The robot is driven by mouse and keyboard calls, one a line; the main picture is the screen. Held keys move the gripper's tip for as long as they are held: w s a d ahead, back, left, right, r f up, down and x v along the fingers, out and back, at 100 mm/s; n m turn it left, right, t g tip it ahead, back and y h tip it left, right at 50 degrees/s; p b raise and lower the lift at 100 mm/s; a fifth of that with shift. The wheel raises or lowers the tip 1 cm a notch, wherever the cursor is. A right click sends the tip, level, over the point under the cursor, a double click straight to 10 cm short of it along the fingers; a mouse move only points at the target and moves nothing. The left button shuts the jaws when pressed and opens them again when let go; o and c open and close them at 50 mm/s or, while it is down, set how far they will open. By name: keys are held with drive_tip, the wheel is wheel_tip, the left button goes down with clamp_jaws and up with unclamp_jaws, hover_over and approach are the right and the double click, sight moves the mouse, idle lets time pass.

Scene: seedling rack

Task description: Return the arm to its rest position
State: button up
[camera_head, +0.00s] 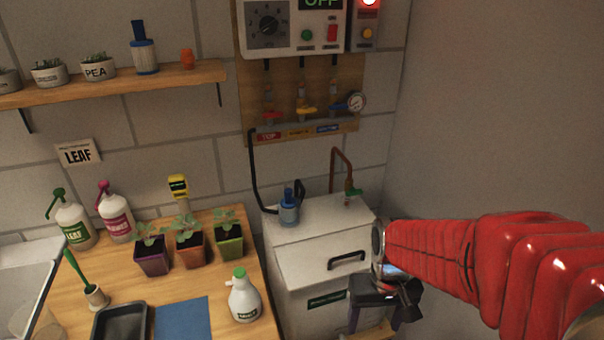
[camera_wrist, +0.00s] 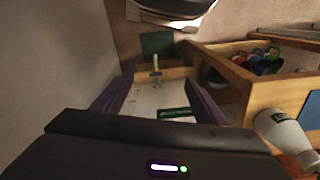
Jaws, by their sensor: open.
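My red-sleeved arm (camera_head: 440,255) reaches in from the right edge in the head view. My dark gripper (camera_head: 388,312) hangs below its wrist, in front of the right side of the white cabinet (camera_head: 320,218). In the wrist view my gripper (camera_wrist: 158,88) has its two dark purple fingers spread apart, with nothing between them. Part of the cabinet front is hidden behind the gripper.
The wooden bench (camera_head: 205,285) holds three potted seedlings, a white spray bottle (camera_head: 244,299), a blue mat (camera_head: 183,320) and a black tray (camera_head: 122,321). A control panel (camera_head: 303,25) hangs above the cabinet. Bare wall is at right.

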drive_tip(key=s+r+t, duration=0.2)
drive_tip(key=s+r, duration=0.1)
drive_tip(key=r, duration=0.4)
drive_tip(key=s+r+t, duration=0.3)
drive_tip(key=s+r, duration=0.1)
drive_tip(key=r, duration=0.4)
drive_tip(key=shift+d+r+m, duration=0.15)
drive_tip(key=shift+r+m, duration=0.05)
drive_tip(key=shift+m, duration=0.1)
drive_tip(key=shift+c, duration=0.2)
idle(0.5)
